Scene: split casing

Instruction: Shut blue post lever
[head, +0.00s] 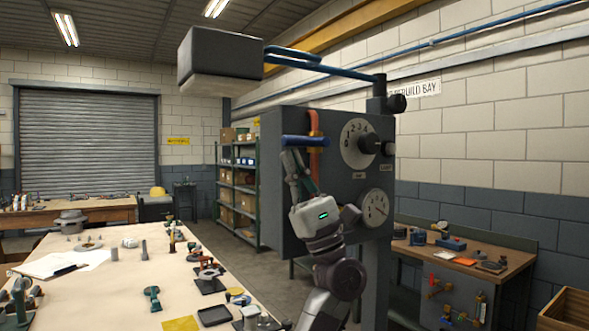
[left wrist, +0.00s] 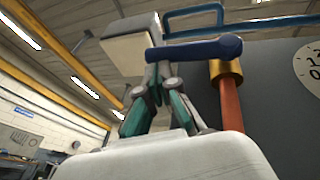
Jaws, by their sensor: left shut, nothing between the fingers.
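The blue lever (head: 303,141) is a thick horizontal bar on the dark grey cabinet (head: 337,227), set across a red-orange post. In the left wrist view the lever (left wrist: 200,48) runs across the top of the post (left wrist: 231,105), just above a brass collar (left wrist: 226,71). My left gripper (head: 290,153) is shut and empty, pointing up just below the lever's left end. In the left wrist view its fingertips (left wrist: 158,70) meet the lever's left part; I cannot tell whether they touch it. My right gripper is not in view.
Two dials (head: 358,143) (head: 375,207) sit right of the lever. A grey box (head: 220,58) hangs overhead on a blue pipe arm (head: 330,66). A cluttered cream table (head: 110,290) lies at left, a wooden bench (head: 500,250) at right. Space left of the lever is clear.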

